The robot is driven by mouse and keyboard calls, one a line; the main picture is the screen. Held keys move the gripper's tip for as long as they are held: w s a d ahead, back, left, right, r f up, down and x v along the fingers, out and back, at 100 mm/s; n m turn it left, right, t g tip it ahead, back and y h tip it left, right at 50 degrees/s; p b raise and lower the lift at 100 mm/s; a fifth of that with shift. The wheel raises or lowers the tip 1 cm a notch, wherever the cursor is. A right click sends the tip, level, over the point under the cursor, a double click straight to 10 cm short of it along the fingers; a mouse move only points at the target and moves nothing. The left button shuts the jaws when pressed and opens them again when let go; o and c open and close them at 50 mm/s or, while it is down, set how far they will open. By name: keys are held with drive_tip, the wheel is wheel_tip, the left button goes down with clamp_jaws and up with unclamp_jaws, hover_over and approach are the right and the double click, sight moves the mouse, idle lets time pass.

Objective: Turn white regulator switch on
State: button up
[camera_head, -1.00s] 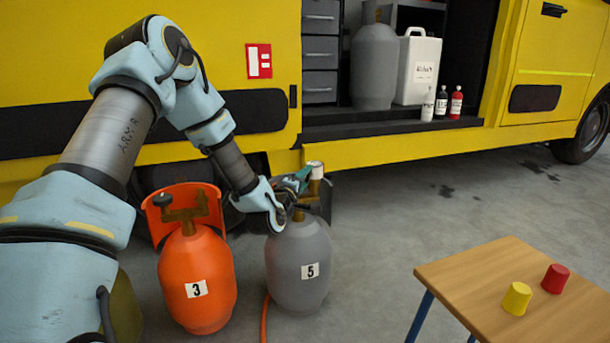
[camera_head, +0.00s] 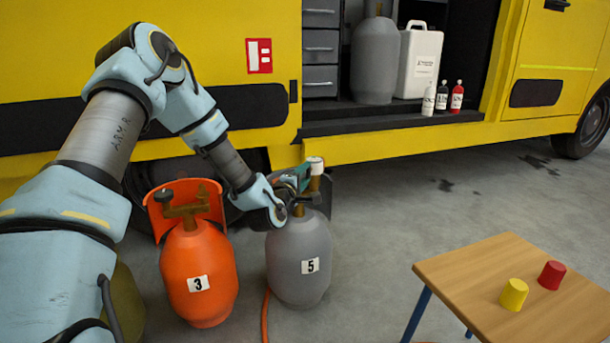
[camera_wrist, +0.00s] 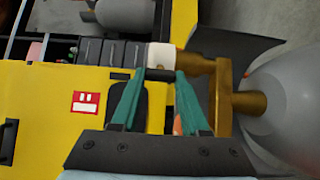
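The white regulator switch (camera_head: 315,161) is a short white cap on the brass valve (camera_head: 314,184) atop grey cylinder 5 (camera_head: 299,264). In the wrist view the white switch (camera_wrist: 161,58) lies just past my fingertips, at the end of the brass fitting (camera_wrist: 201,64). My gripper (camera_wrist: 161,75) has two teal fingers, spread apart with a gap between their tips. In the head view my gripper (camera_head: 297,180) is beside the valve, left of the white switch. A dark piece shows between the tips; I cannot tell whether the fingers touch the switch.
Orange cylinder 3 (camera_head: 200,275) stands left of cylinder 5. An orange hose (camera_head: 266,315) runs along the floor. The yellow truck (camera_head: 400,148) is behind. A wooden table (camera_head: 465,290) with yellow and red cups stands at right. Floor between is clear.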

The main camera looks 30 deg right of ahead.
drive_tip(key=o, duration=0.5)
drive_tip(key=shift+c, duration=0.2)
drive_tip(key=p+v, duration=0.2)
drive_tip(key=v, duration=0.8)
drive_tip(key=shift+s+a, duration=0.25)
drive_tip(key=shift+a, duration=0.1)
drive_tip(key=shift+p, duration=0.3)
